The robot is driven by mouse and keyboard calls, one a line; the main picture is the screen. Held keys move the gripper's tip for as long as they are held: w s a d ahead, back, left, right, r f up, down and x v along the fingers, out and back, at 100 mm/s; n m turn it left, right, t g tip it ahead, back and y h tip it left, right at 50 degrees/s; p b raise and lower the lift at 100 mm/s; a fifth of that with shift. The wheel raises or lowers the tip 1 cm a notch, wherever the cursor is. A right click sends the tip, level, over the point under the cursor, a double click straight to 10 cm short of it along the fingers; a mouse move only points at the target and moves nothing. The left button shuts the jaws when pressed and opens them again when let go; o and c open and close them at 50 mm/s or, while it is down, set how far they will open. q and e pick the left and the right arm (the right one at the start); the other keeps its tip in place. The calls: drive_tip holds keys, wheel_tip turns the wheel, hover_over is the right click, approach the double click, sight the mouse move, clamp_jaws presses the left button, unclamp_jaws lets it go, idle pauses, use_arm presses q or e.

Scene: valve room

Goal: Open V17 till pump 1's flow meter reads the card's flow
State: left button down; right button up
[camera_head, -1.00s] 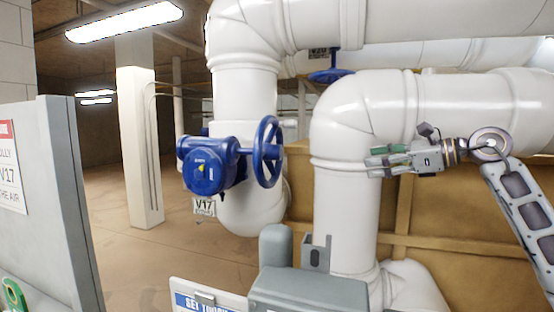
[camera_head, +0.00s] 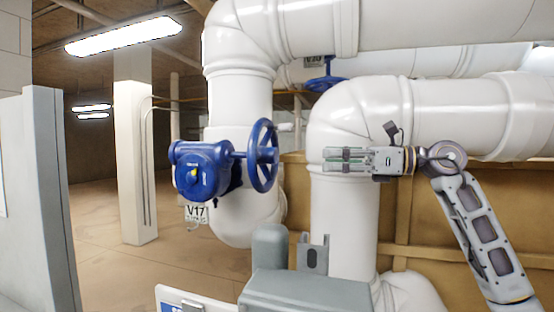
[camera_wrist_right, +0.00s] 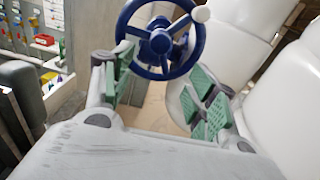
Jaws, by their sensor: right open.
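The V17 valve has a blue handwheel (camera_head: 263,155) on a blue gearbox (camera_head: 203,170), mounted on a white vertical pipe. A V17 tag (camera_head: 196,214) hangs below the gearbox. My right gripper (camera_head: 328,160) points left, to the right of the handwheel and apart from it, open and empty. In the right wrist view the handwheel (camera_wrist_right: 160,42) shows its spokes and a pale knob on its rim, beyond the open green-padded fingers (camera_wrist_right: 160,95). My left gripper is not in view. The flow meter reading and the card's flow cannot be read in these frames.
Large white pipes (camera_head: 345,115) stand behind my right gripper. A second blue handwheel (camera_head: 327,78) sits higher up. A grey box (camera_head: 305,292) and a sign board (camera_head: 185,300) are at the bottom. A grey panel (camera_head: 38,200) stands at left.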

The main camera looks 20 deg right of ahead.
sight(277, 157)
drive_tip(key=shift+w, duration=0.1)
drive_tip(key=p+x, duration=0.3)
drive_tip(key=x, duration=1)
drive_tip(key=shift+a+p, duration=0.1)
drive_tip(key=shift+p, duration=0.25)
drive_tip(key=shift+w+a, duration=0.2)
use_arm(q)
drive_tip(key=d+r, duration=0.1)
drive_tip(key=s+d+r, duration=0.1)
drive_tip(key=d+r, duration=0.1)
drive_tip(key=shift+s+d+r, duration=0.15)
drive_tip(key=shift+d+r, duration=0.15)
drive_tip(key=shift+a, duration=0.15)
use_arm(e)
clamp_jaws()
